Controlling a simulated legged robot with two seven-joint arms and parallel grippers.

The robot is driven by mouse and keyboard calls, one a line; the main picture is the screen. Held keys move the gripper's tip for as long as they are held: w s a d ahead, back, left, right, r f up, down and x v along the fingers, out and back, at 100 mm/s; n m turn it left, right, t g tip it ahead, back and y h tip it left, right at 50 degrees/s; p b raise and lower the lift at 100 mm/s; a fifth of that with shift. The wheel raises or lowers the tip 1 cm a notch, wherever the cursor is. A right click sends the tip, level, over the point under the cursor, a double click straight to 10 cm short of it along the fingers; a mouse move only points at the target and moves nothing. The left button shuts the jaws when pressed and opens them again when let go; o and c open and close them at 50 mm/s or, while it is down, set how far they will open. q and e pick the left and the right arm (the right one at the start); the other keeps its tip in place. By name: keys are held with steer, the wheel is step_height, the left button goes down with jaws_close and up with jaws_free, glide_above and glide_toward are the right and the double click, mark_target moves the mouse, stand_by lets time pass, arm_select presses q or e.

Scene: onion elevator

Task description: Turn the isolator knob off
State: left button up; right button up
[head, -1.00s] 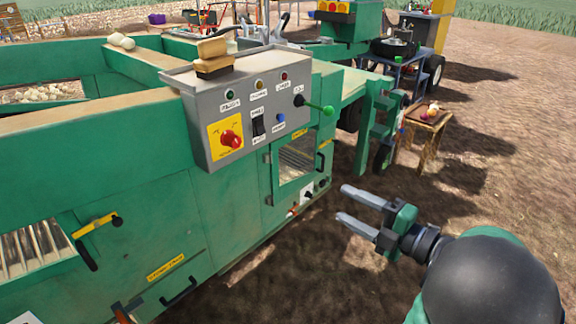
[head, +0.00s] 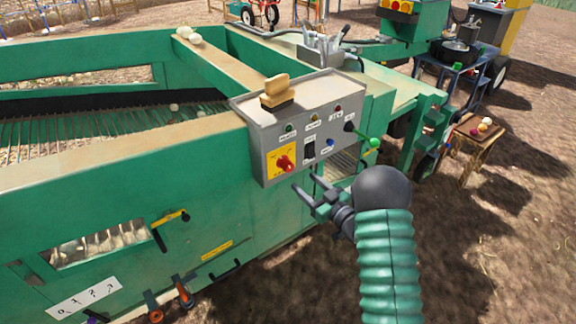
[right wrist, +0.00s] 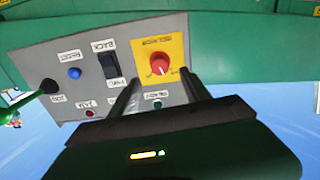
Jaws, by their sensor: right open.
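The isolator knob (head: 285,163) is a red rotary knob on a yellow plate (head: 274,154), at the lower left of the grey control panel (head: 262,125). In the right wrist view the red knob (right wrist: 159,64) shows upside down, with a white pointer mark; I cannot read its setting. My right gripper (head: 304,188) is open and empty. In the head view it is just below and right of the knob, in front of the panel. In the right wrist view its two dark fingers (right wrist: 155,84) reach toward the knob, apart from it as far as I can tell. My left gripper is not in view.
The panel also carries a black rocker switch (head: 309,149), a blue button (head: 330,143), small lamps and a green-tipped lever (head: 373,143). A wooden brush (head: 277,93) lies on top of the panel. A small wooden table (head: 478,135) stands at right. Bare soil lies right of the machine.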

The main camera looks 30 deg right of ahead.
mark_target(290, 169)
steer(key=w, duration=1)
steer(key=shift+a, duration=0.4)
jaws_close()
steer(key=n+b, duration=0.3)
steer(key=n, duration=0.1)
steer(key=shift+f+b, duration=0.25)
steer(key=shift+b, duration=0.15)
steer(key=shift+r+n, duration=0.2)
steer(key=shift+n, duration=0.5)
jaws_free()
